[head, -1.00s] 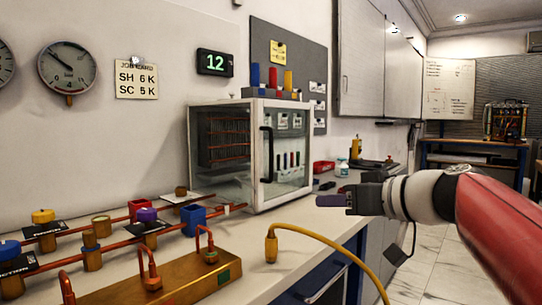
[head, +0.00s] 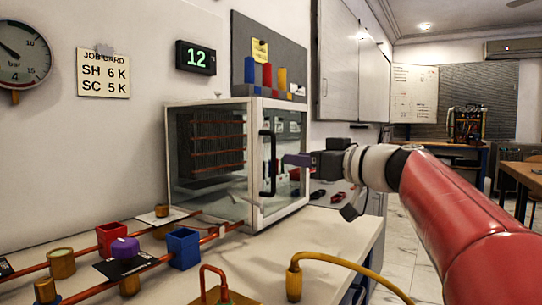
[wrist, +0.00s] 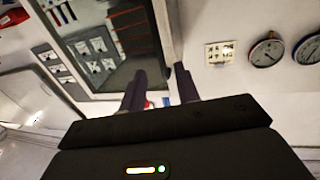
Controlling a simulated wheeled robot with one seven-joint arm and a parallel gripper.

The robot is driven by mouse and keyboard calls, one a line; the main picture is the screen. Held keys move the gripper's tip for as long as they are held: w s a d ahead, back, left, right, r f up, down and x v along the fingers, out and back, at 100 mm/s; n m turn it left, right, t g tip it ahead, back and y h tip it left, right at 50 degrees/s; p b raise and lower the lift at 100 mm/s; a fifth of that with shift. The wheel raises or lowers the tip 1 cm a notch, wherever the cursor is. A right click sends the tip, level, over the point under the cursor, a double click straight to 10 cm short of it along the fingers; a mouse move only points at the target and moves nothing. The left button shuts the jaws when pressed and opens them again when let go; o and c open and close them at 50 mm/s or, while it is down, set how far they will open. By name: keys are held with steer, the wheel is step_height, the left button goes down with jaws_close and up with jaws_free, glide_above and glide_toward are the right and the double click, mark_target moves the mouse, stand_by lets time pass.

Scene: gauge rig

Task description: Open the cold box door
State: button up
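The cold box (head: 209,103) is a white-framed glass case on the bench, with copper coils inside. Its glass door (head: 290,205) faces right and looks shut, with a black upright handle (head: 267,163) on the door's left side. My gripper (head: 290,159) is level with the handle and just right of it in the head view; I cannot tell whether it touches. In the wrist view my gripper (wrist: 160,75) has its two dark fingers apart, with nothing clearly held between them. The box's pale frame (wrist: 165,30) shows beyond the fingers, and the handle cannot be made out there.
Copper pipes with a blue block (head: 184,248), a red block (head: 111,238) and a purple knob (head: 125,247) lie left of the box. A yellow hose (head: 340,262) arches in front. Open floor lies right of the bench.

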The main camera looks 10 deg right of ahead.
steer(key=p+x, duration=0.1)
steer(key=x, duration=0.5)
steer(key=shift+w+a, duration=0.2)
jaws_close()
